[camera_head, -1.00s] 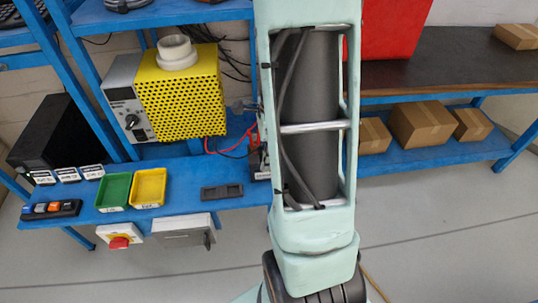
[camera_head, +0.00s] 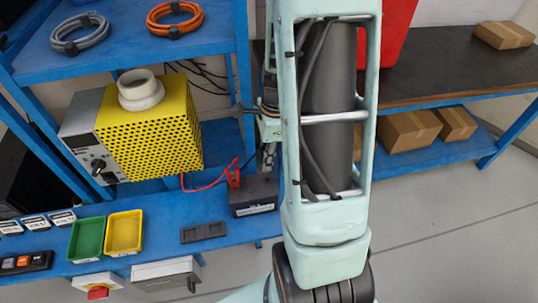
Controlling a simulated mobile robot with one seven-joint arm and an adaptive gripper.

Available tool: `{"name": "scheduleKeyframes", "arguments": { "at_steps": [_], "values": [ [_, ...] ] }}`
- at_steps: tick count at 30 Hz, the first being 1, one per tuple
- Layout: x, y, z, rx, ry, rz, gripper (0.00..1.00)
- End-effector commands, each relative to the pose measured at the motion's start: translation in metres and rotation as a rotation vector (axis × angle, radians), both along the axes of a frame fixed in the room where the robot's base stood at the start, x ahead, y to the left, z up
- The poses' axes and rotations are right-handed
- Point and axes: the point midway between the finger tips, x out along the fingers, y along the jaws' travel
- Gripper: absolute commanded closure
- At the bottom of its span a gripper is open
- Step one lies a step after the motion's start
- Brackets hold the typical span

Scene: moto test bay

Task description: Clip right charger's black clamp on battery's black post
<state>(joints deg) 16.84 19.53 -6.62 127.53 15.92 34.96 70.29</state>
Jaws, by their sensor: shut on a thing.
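The battery (camera_head: 254,196) is a dark box with a pale label on its front, on the blue bench behind my arm. A red clamp (camera_head: 233,178) stands upright at its left end, on a red lead from behind the yellow box. A thin dark lead runs near the battery's top. My gripper (camera_head: 268,155) is only partly visible above the battery's right side, beside my arm. It is shut on what seems to be the black clamp, a small dark shape hard to separate from the fingers. The black post and any contact cannot be made out.
A yellow perforated box (camera_head: 150,135) stands left of the battery. Green (camera_head: 86,239) and yellow (camera_head: 123,233) trays and a dark flat holder (camera_head: 203,232) lie on the bench. Coiled cables (camera_head: 175,18) lie on the shelf above. My arm blocks the view right of the battery.

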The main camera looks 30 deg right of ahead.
Motion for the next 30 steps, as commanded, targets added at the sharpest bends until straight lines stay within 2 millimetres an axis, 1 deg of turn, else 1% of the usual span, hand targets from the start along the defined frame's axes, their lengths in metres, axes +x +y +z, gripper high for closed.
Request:
{"name": "scheduleKeyframes", "arguments": {
  "at_steps": [19,25,30],
  "values": [
    [0.000,0.003,0.000,0.000,-0.001,0.010,1.00],
    [0.000,0.003,-0.009,0.001,0.000,0.010,1.00],
    [0.000,0.003,-0.024,0.000,-0.001,0.010,1.00]
  ]
}}
